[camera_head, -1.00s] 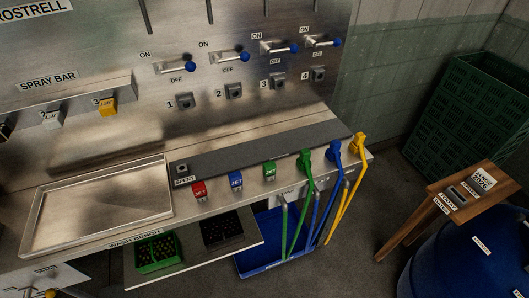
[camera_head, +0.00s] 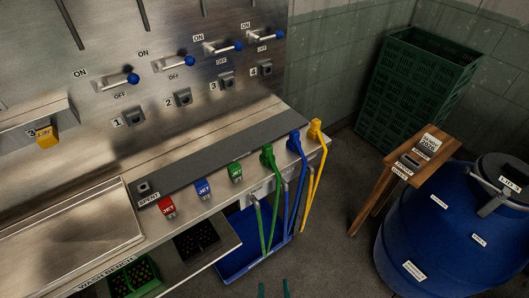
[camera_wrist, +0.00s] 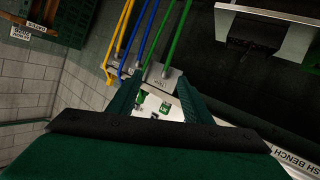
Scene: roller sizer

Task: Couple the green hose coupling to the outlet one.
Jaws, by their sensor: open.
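The green hose coupling (camera_head: 268,155) sits on the front edge of the wash bench, left of the blue and yellow ones. Its green hose (camera_head: 263,225) hangs down, and the hose also shows in the wrist view (camera_wrist: 178,35). Outlet one (camera_head: 130,117) is a dark square socket on the steel panel, marked 1, with a blue-knobbed lever above it. My gripper's green fingertips (camera_head: 274,289) just show at the bottom of the head view. In the wrist view my gripper (camera_wrist: 160,95) is open, with nothing held between its fingers.
Blue (camera_head: 294,141) and yellow (camera_head: 315,128) couplings stand close right of the green one. Red (camera_head: 167,207), blue (camera_head: 203,188) and green (camera_head: 235,172) JET pieces line the edge. A wooden stool (camera_head: 432,148) and blue barrel (camera_head: 445,235) stand right; floor between is clear.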

